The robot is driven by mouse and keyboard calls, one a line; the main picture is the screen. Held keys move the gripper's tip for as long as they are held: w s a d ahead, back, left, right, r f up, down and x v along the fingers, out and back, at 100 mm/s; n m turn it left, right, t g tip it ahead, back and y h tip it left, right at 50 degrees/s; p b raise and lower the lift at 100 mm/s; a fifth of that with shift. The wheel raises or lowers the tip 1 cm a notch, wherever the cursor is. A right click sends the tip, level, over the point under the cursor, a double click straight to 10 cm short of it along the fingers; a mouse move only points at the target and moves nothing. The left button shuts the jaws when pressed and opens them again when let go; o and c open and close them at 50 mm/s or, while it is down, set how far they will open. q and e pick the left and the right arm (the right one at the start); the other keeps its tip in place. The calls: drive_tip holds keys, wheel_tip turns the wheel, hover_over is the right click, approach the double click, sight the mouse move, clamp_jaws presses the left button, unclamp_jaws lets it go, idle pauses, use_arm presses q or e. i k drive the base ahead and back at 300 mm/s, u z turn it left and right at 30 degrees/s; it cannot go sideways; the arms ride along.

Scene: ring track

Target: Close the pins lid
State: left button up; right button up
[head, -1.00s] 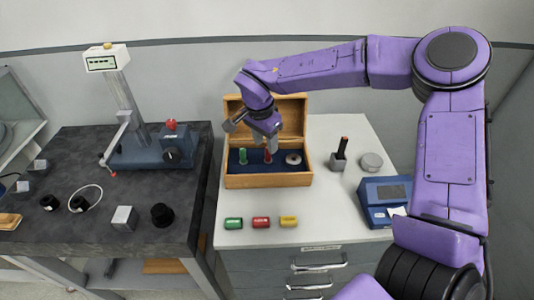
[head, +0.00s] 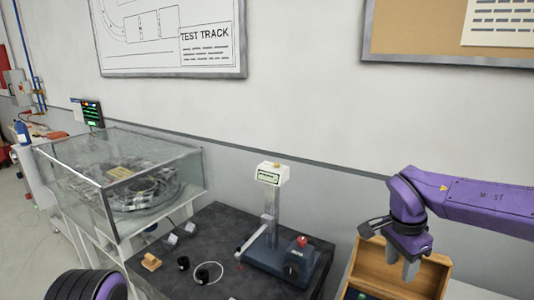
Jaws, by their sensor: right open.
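The wooden pins box shows at the lower right of the head view, cut off by the bottom edge. Its wooden lid (head: 436,278) stands open, raised at the back of the box. The top of a green pin (head: 349,294) shows at the bottom edge, and the rest of the inside is out of view. My right gripper (head: 408,268) is open and empty, pointing down in front of the lid. I cannot tell whether it touches the lid. My left gripper is not in view.
A blue test stand (head: 278,262) with a lever and red knob stands on the dark bench (head: 215,225), left of the box. Small dark and metal parts lie on that bench. A glass case (head: 120,185) stands further left.

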sight(369, 268)
drive_tip(key=k, duration=1)
